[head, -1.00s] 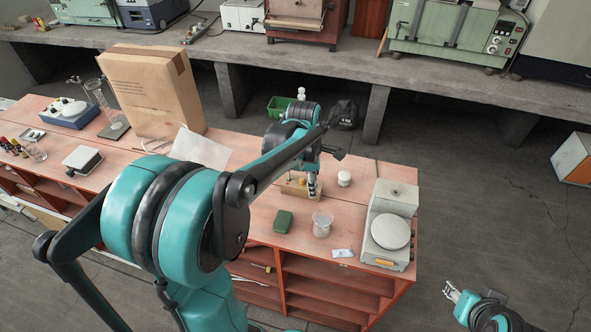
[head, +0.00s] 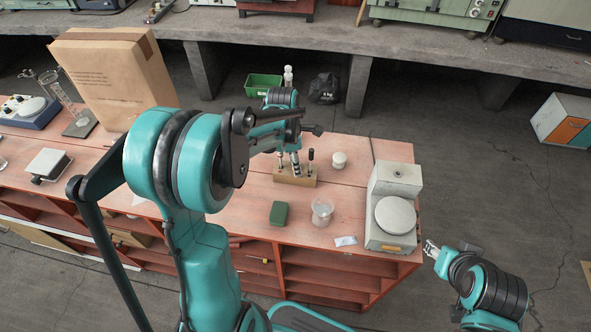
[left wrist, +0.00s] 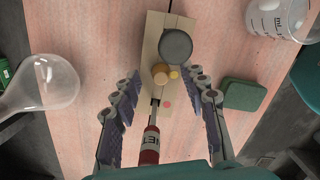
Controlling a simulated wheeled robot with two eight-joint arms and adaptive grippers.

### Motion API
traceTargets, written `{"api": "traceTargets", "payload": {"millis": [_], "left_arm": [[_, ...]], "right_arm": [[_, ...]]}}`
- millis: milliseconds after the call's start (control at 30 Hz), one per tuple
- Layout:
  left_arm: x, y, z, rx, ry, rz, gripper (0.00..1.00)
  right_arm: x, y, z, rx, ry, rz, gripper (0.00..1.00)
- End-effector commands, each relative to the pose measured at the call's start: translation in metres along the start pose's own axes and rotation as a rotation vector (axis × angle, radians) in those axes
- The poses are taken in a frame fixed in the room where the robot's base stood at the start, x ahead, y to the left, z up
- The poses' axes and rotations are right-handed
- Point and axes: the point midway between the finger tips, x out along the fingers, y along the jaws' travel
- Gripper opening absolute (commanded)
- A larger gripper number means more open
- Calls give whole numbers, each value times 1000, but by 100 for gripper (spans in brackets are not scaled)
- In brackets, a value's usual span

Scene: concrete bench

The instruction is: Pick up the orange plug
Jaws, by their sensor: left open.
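A wooden block holder (head: 308,183) with several upright items stands on the pink bench. In the left wrist view the holder (left wrist: 152,50) carries a small orange-tan round top (left wrist: 160,74), which looks like the orange plug. A small yellow top (left wrist: 174,74) is beside it, and a dark grey round top (left wrist: 175,46) is beyond. My left gripper (left wrist: 163,80) is open above the holder, fingers on either side, holding nothing. My right gripper (head: 431,249) is off the bench's right edge, too small to judge.
A scale (head: 397,178) occupies the right end. A glass flask (left wrist: 45,80) lies left in the wrist view.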

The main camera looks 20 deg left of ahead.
Motion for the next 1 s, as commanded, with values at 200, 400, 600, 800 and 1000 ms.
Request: {"api": "traceTargets", "payload": {"millis": [200, 400, 600, 800, 1000], "left_arm": [[3, 0, 0, 0, 0, 0, 44], [2, 0, 0, 0, 0, 0, 9], [2, 0, 0, 1, 0, 0, 9], [-3, 0, 1, 1, 0, 0, 9], [-39, 0, 5, 1, 0, 0, 9]], "right_arm": [[0, 0, 0, 0, 0, 0, 40], [0, 0, 0, 0, 0, 0, 40], [0, 0, 0, 0, 0, 0, 40], [-2, 0, -1, 0, 0, 0, 40], [-12, 0, -9, 0, 0, 0, 40]]}}
